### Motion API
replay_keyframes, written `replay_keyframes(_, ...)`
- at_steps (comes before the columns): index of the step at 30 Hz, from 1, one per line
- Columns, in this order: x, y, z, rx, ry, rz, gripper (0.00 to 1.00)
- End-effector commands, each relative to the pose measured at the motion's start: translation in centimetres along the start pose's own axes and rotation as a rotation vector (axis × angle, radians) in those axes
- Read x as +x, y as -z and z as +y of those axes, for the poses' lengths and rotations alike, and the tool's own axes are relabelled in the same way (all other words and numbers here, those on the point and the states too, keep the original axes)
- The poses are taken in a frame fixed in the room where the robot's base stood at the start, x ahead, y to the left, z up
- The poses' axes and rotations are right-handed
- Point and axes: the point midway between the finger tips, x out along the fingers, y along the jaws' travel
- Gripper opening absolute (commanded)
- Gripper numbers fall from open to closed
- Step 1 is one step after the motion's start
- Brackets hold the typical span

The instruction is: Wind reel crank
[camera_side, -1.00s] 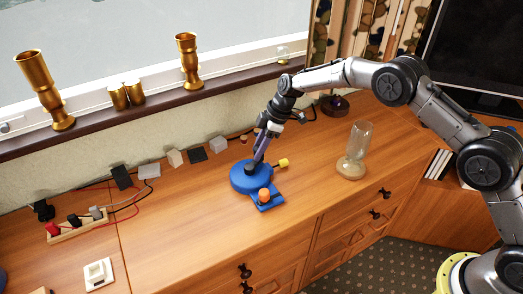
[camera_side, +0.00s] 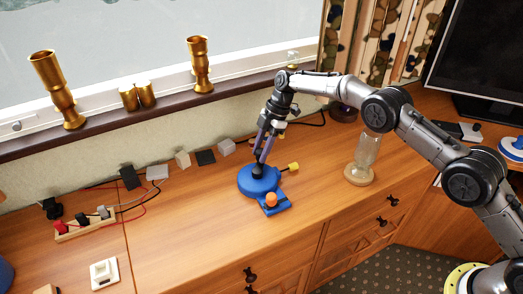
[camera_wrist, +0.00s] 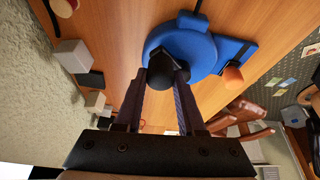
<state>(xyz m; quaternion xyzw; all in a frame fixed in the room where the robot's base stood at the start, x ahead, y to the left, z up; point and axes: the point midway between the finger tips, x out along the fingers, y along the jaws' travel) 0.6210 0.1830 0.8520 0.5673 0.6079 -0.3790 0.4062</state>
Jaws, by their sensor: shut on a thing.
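The blue round reel (camera_side: 258,182) sits on the wooden cabinet top, with a flat blue base part (camera_side: 275,206) toward the front. An orange knob (camera_side: 271,199) stands on that base, and a yellow-ended piece (camera_side: 292,167) sticks out at the right. My gripper (camera_side: 258,165) reaches down from above and is shut on a black knob on top of the reel. In the wrist view the black knob (camera_wrist: 163,70) is between my fingertips, over the blue reel (camera_wrist: 183,45). The orange knob (camera_wrist: 232,77) shows to the right. The fingers hide part of the black knob.
A glass jar on a wooden base (camera_side: 359,176) stands to the right. Several small blocks (camera_side: 183,160) line the wall. A power strip (camera_side: 85,228) with cables lies at the left. Gold candlesticks (camera_side: 201,65) stand on the sill.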

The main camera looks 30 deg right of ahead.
Motion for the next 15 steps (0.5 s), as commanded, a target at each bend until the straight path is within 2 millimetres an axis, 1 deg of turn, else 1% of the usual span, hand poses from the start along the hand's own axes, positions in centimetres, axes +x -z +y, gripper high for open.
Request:
replay_keyframes(7,-0.04,-0.05,0.10,0.000,-0.004,-0.002,0.00)
replay_keyframes(8,-0.03,-0.05,0.10,0.000,-0.004,-0.002,0.40)
replay_keyframes(12,-0.03,-0.04,0.07,0.001,-0.003,-0.001,0.65)
replay_keyframes(13,-0.03,-0.04,0.06,0.001,-0.003,-0.001,0.69)
replay_keyframes(15,-0.02,-0.03,0.05,0.001,-0.002,-0.001,0.69)
